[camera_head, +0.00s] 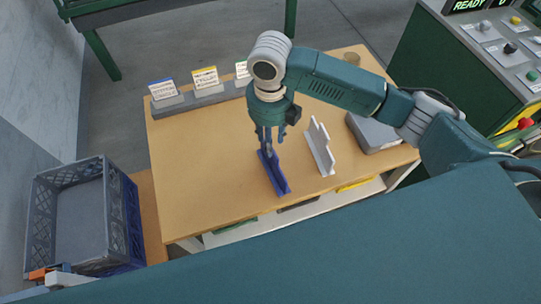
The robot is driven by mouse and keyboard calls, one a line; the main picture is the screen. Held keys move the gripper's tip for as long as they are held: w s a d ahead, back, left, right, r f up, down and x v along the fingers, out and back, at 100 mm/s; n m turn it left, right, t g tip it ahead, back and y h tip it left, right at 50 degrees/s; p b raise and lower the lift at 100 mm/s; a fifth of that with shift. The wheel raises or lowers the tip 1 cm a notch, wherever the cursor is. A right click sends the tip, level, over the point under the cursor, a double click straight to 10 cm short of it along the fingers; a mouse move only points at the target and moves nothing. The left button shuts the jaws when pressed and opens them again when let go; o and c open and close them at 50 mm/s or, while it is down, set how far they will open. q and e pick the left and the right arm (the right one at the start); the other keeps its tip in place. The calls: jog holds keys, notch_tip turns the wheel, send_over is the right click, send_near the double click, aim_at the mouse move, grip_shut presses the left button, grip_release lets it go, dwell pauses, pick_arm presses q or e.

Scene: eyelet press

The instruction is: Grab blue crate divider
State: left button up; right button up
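The blue crate divider (276,176) stands on the wooden table near its front edge, a narrow upright strip running away from me. My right gripper (273,143) points down over the divider's far end. Its fingers look apart, with one fingertip close to the top of that end. Whether it touches the divider is hard to tell at this size. A white divider (320,150) with a stepped top stands to the right of the blue one.
Three small signs in grey holders (205,96) line the table's back left. A grey box (372,134) sits at the table's right. A grey-blue crate (80,215) stands left of the table. A control panel (500,45) is at upper right. The left tabletop (195,160) is clear.

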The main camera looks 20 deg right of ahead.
send_over(270, 167)
notch_tip(270, 167, down, 5)
jog(key=shift+w+d+f+p, duration=0.1)
jog(key=shift+w+d+p, duration=0.05)
jog(key=shift+p, duration=0.2)
notch_tip(270, 167, down, 4)
jog(key=shift+f+p, duration=0.15)
jog(key=shift+p, duration=0.6)
jog(key=shift+f, duration=0.5)
grip_shut()
